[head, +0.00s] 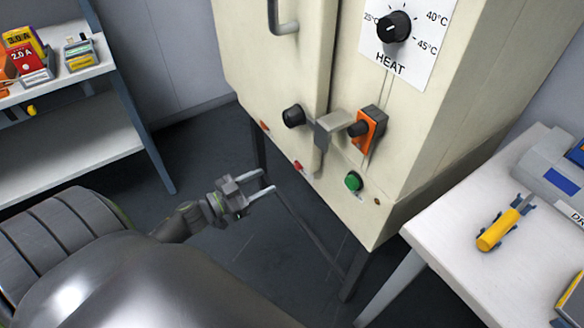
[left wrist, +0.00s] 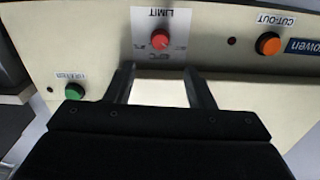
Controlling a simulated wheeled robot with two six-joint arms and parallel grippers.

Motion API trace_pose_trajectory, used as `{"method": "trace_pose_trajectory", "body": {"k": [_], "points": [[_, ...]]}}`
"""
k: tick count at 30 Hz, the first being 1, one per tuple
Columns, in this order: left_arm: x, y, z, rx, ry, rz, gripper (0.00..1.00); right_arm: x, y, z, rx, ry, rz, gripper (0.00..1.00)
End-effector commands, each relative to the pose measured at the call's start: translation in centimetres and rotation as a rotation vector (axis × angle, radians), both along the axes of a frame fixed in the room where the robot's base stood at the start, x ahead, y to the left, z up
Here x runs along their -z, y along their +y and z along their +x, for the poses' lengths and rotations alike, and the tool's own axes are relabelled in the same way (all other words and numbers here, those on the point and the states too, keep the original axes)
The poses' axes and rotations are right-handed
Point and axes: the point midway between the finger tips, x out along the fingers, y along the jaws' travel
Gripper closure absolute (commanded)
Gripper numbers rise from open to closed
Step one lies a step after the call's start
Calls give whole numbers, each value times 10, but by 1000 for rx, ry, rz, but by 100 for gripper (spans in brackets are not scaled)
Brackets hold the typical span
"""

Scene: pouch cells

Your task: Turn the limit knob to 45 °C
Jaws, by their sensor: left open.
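The limit knob (left wrist: 160,39) is a small red knob on a white plate marked LIMIT, upside down in the left wrist view. Its pointer and scale are too small to read. In the head view a small red spot (head: 298,166) low on the cabinet front appears to be this knob. My left gripper (head: 268,181) is open and empty, in front of the cabinet's lower edge. In the left wrist view its two fingers (left wrist: 159,70) stand apart, with the knob beyond their tips and roughly centred between them. My right gripper is not in view.
The cream cabinet (head: 290,75) carries a HEAT dial (head: 394,27), a latch handle (head: 331,124), an orange switch (head: 369,127) and a green button (head: 353,181). An orange CUT-OUT button (left wrist: 268,43) sits beside the limit plate. A white table (head: 450,222) stands right, a shelf (head: 70,150) left.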

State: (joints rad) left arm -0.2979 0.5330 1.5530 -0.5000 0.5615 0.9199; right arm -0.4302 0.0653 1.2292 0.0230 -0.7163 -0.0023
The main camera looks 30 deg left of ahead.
Motion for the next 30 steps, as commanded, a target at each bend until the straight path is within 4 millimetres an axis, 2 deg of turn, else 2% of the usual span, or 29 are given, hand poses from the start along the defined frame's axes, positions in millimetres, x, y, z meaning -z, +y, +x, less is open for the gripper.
{"method": "trace_pose_trajectory", "body": {"k": [3,9,15,27,28,30], "points": [[-2,-11,26,-1,-5,-2,51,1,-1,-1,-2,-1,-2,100],[-1,-26,63,-1,-2,-2,51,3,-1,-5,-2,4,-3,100],[0,-36,86,-1,0,-1,51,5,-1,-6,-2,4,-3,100],[0,-39,94,-1,1,0,51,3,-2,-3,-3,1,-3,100],[0,-39,94,-1,1,0,53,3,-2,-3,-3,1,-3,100],[0,-39,94,-1,1,0,62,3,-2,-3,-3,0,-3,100]]}}
